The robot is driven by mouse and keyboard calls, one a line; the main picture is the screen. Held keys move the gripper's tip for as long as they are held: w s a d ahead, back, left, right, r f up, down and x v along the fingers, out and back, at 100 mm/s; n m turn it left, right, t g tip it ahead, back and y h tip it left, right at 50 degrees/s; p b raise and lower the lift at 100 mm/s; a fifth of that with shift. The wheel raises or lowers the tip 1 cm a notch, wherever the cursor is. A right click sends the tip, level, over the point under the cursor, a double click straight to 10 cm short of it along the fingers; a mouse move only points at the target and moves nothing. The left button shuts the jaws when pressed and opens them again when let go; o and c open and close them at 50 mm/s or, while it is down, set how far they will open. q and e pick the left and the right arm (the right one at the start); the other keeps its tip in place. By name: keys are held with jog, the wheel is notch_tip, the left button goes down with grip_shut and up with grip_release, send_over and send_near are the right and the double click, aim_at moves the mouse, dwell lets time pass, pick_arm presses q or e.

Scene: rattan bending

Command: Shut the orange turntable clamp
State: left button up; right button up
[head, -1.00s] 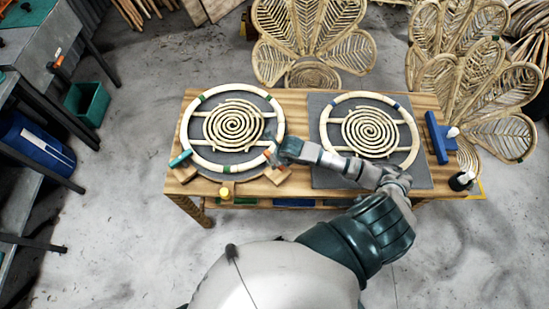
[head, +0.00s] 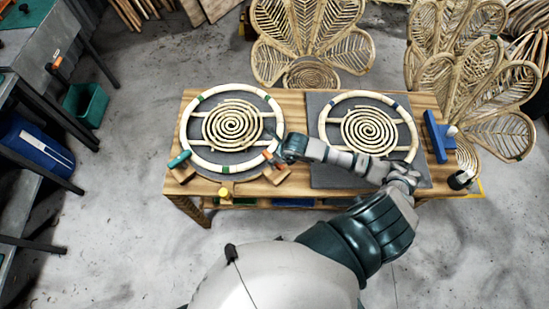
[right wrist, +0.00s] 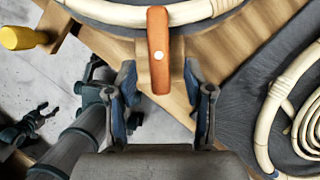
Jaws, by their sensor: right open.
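The orange turntable clamp (head: 270,159) sits on a wooden block at the front right edge of the left turntable (head: 237,171), which carries a rattan ring and spiral. In the right wrist view its orange handle (right wrist: 158,35) points nearly straight up the picture, with a pale pin in it. My right gripper (head: 280,146) is just right of the clamp in the head view. In the right wrist view the right gripper (right wrist: 160,82) is open and empty; its fingers lie either side of the handle's lower end, with gaps.
A teal clamp (head: 179,159) is at the turntable's front left, and a yellow knob (head: 224,193) is at the table's front edge. A second rattan ring (head: 337,104) lies on a grey board to the right. A blue fixture (head: 436,137) stands at the table's right end.

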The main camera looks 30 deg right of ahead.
jog(key=v, duration=0.7)
jog(key=shift+r, duration=0.2)
jog(key=shift+s+d, duration=0.1)
jog(key=shift+s, duration=0.05)
